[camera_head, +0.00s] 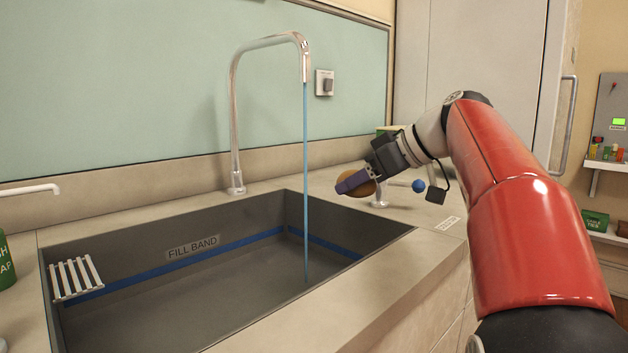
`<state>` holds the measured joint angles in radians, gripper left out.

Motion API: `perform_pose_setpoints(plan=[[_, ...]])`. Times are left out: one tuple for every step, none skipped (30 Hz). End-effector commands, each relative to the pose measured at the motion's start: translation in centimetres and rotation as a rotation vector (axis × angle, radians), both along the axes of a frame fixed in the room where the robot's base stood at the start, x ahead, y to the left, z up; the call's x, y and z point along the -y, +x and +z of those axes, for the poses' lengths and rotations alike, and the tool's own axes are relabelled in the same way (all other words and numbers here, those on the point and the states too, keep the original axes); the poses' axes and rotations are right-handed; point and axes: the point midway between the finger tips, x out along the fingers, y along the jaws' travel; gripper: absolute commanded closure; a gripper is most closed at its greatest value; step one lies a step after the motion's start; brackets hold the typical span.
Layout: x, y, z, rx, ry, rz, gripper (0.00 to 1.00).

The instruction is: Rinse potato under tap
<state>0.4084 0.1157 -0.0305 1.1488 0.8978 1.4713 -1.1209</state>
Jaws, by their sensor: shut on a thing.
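A brown potato (352,179) is held between the purple fingers of my gripper (354,182), which is shut on it. The fingers hide part of the potato. My gripper is above the right rear corner of the sink, to the right of the water. The tap (236,120) is a tall chrome gooseneck behind the sink. A thin blue stream of water (305,170) falls straight from its spout into the sink (190,285). The potato appears apart from the stream in this view.
A lever with a blue ball knob (418,185) stands on the counter (440,232), close to my gripper. A white slatted rack (76,278) is at the sink's left end. A green bottle (5,262) is at the far left. The sink's middle is clear.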

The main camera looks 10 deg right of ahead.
Motion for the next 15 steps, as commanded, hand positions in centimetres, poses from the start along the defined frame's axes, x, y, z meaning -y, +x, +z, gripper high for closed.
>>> perform_pose_setpoints(plan=[[0.3, -0.4, 0.7, 0.002, 0.0, -0.002, 0.72], [0.5, -0.5, 0.9, 0.002, -0.001, -0.002, 0.72], [0.7, -0.8, 1.1, 0.002, -0.001, -0.001, 0.72], [0.8, -1.0, 1.3, 0.002, -0.001, -0.002, 0.72], [1.0, -1.1, 1.5, 0.002, -0.001, -0.002, 0.72], [1.2, -1.4, 1.7, 0.002, -0.002, -0.002, 0.72], [1.4, -1.5, 1.9, 0.002, -0.002, -0.002, 0.72], [1.5, -1.7, 2.1, 0.001, -0.001, -0.001, 0.72], [1.8, -1.9, 2.4, 0.002, -0.001, -0.002, 0.72], [1.9, -2.1, 2.6, 0.002, -0.001, -0.002, 0.72], [2.0, -2.3, 2.8, 0.002, -0.001, -0.002, 0.72], [2.2, -2.5, 3.0, 0.002, 0.0, 0.0, 0.72], [2.3, -2.7, 3.2, 0.002, 0.0, 0.0, 0.72], [2.5, -2.8, 3.3, 0.002, 0.0, 0.0, 0.72], [2.6, -3.0, 3.4, 0.002, 0.0, 0.0, 0.72]])
